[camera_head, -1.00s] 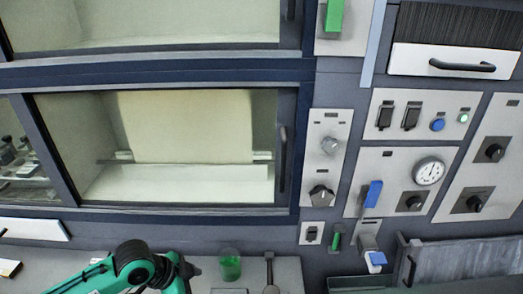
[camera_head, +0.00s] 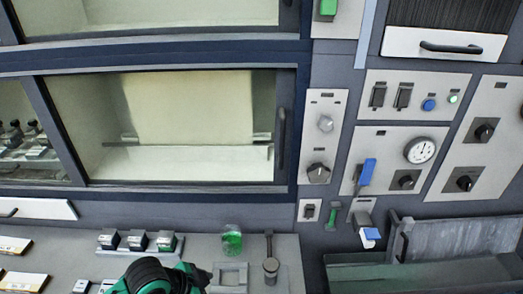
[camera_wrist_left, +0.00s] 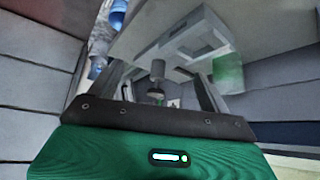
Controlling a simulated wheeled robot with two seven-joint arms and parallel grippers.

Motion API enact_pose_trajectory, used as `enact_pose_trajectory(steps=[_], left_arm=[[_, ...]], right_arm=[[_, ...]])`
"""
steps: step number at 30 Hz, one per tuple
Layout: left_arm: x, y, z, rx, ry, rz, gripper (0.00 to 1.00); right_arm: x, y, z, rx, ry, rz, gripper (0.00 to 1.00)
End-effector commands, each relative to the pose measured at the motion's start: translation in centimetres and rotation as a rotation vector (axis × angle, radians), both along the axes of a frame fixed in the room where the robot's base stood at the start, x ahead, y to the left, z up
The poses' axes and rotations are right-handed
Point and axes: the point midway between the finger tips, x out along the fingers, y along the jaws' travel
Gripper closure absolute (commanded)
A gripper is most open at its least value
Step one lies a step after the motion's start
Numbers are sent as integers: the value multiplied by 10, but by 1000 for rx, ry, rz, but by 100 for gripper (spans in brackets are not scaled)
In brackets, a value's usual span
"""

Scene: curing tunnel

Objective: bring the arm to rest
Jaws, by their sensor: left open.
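My left arm (camera_head: 155,277), green with a black joint, shows at the bottom edge of the head view, over the front of the grey counter. Its fingers are out of that frame. In the left wrist view my left gripper (camera_wrist_left: 168,85) shows its green body and dark fingers, spread apart. No object is seen held between them. The counter lies beyond the fingers, tilted in the picture. My right arm is not in view.
On the counter (camera_head: 205,251) stand a glass with green contents (camera_head: 232,239), a square frame (camera_head: 229,277), a dark-handled tool (camera_head: 270,262) and several small blocks (camera_head: 137,240). Behind are a glazed chamber (camera_head: 180,125) and a control panel (camera_head: 390,160).

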Motion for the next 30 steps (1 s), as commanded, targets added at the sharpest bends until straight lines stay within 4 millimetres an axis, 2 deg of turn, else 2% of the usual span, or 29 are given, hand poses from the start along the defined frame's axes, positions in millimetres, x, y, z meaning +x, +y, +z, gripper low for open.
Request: enact_pose_trajectory(steps=[3,8,15,27,30], left_arm=[[-18,-5,-6,-17,14,91,20],[-39,7,-14,-8,41,266,20],[-81,48,-32,58,122,561,20],[-152,111,-50,206,252,904,20],[-140,109,-81,209,255,890,20]], right_arm=[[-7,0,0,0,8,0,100],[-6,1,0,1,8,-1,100],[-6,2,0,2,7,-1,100],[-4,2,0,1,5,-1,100],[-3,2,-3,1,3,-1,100]])
